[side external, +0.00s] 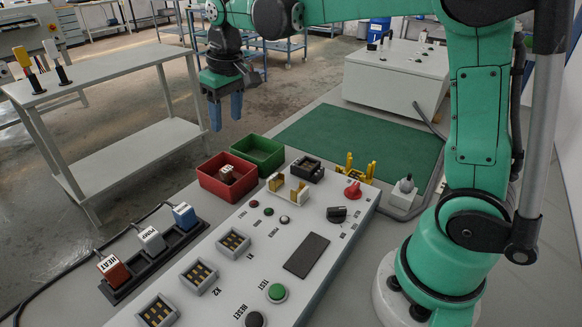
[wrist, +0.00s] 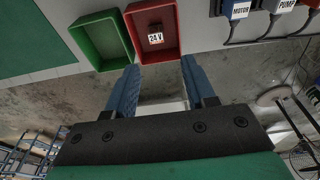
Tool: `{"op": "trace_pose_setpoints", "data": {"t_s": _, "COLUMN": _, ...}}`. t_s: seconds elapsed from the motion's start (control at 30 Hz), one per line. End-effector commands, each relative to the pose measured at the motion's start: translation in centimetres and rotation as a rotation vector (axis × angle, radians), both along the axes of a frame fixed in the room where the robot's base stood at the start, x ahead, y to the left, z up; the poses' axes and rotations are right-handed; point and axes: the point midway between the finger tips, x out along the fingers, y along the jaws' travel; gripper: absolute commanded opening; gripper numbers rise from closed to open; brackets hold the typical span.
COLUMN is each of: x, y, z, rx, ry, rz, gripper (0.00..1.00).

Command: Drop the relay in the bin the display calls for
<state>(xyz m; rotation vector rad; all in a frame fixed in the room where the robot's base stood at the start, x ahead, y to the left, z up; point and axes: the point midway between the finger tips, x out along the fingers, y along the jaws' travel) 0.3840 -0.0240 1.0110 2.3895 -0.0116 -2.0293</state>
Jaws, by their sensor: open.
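A relay (side external: 228,174) with a white label lies inside the red bin (side external: 213,187). In the wrist view the relay's label (wrist: 155,38) reads 24 V, and the red bin (wrist: 172,45) stands right of the green bin (wrist: 87,47). The green bin (side external: 272,164) looks empty. A dark rectangular display (side external: 307,255) on the grey panel shows no readable text. My gripper (side external: 226,112) has its blue fingers apart with nothing between them. It is above and behind the bins, clear of both; its fingers also show in the wrist view (wrist: 159,68).
The console (side external: 330,238) carries sockets, buttons, a dark knob and a red knob. HEAT, PUMP and MOTOR plugs (side external: 150,239) stand in a black rack at left, with cables. A green mat (side external: 360,140) lies clear at the back. A grey side table (side external: 110,72) stands left.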

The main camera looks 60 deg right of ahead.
Motion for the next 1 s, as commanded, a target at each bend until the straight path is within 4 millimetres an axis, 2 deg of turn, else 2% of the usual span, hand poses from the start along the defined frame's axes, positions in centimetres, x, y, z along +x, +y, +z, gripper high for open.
{"op": "trace_pose_setpoints", "data": {"t_s": 0.03, "x": -1.5, "y": 0.4, "z": 0.5, "rx": -0.001, "ry": -0.043, "rz": 0.002, "gripper": 0.49}}
{"op": "trace_pose_setpoints", "data": {"t_s": 0.17, "x": -5.0, "y": 1.1, "z": 1.0, "rx": -0.004, "ry": -0.162, "rz": 0.003, "gripper": 0.49}}
{"op": "trace_pose_setpoints", "data": {"t_s": 0.3, "x": -8.6, "y": 1.7, "z": 0.2, "rx": 0.0, "ry": -0.287, "rz": 0.003, "gripper": 0.49}}
{"op": "trace_pose_setpoints", "data": {"t_s": 0.43, "x": -11.0, "y": 2.1, "z": -1.2, "rx": 0.003, "ry": -0.379, "rz": 0.004, "gripper": 0.49}}
{"op": "trace_pose_setpoints", "data": {"t_s": 0.63, "x": -12.6, "y": 2.4, "z": -2.6, "rx": 0.009, "ry": -0.452, "rz": 0.003, "gripper": 0.49}}
{"op": "trace_pose_setpoints", "data": {"t_s": 1.0, "x": -12.7, "y": 2.4, "z": -2.7, "rx": 0.01, "ry": -0.459, "rz": 0.003, "gripper": 0.49}}
